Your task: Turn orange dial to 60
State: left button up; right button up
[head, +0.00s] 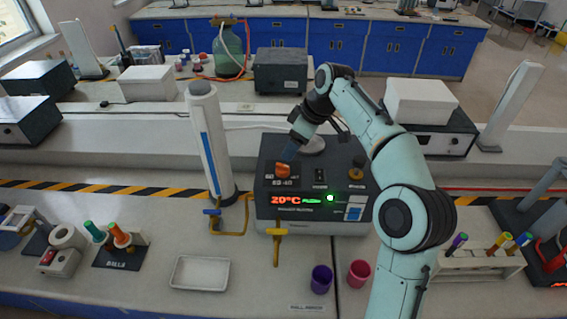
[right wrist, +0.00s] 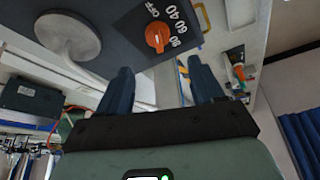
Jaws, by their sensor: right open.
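The orange dial (head: 283,170) is on the top of a dark device (head: 262,207) with a red display reading 20°C. The right wrist view shows the dial (right wrist: 157,37) with white marks OFF, 60, 40 and another number around it. Which mark it points to is not clear. Nothing is held. My left gripper is not seen.
A white column (head: 210,140) stands left of the device, with yellow taps (head: 277,244) in front. Purple (head: 321,279) and pink (head: 359,273) cups and a white tray (head: 200,273) stand in front.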

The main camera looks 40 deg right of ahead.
aim_at(282, 165)
jog(key=b+x, duration=0.1)
jog(key=x, duration=0.7)
jog(key=shift+w+f, duration=0.2)
jog(key=shift+f, duration=0.2)
jog(key=c, duration=1.1)
